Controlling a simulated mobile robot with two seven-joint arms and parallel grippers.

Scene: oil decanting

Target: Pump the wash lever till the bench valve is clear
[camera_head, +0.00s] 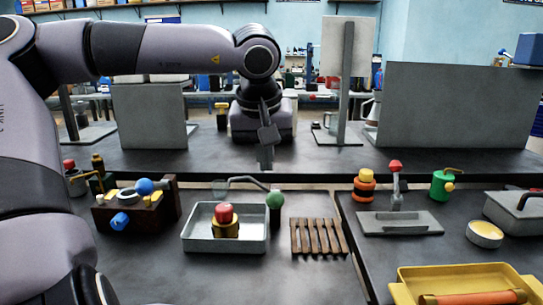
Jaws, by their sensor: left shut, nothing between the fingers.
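A pale metal tray (195,240) stands on the front bench and holds a brass piece with a red top (225,213), which looks like the bench valve. Behind the tray, a thin curved metal arm (243,179) leads to a green ball (275,200) on a dark post at the tray's right; this may be the wash lever. I cannot tell whether the valve is clear. My left gripper (266,157) points down, shut and empty, above and behind the curved arm, apart from it. My right gripper is out of view.
A wooden box with a blue ball (144,187) stands left of the tray, and a slatted brown rack (318,237) right. A red-topped device (396,185), a green can (441,185) and a yellow tray (405,293) are farther right. Upright grey panels (455,108) stand behind.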

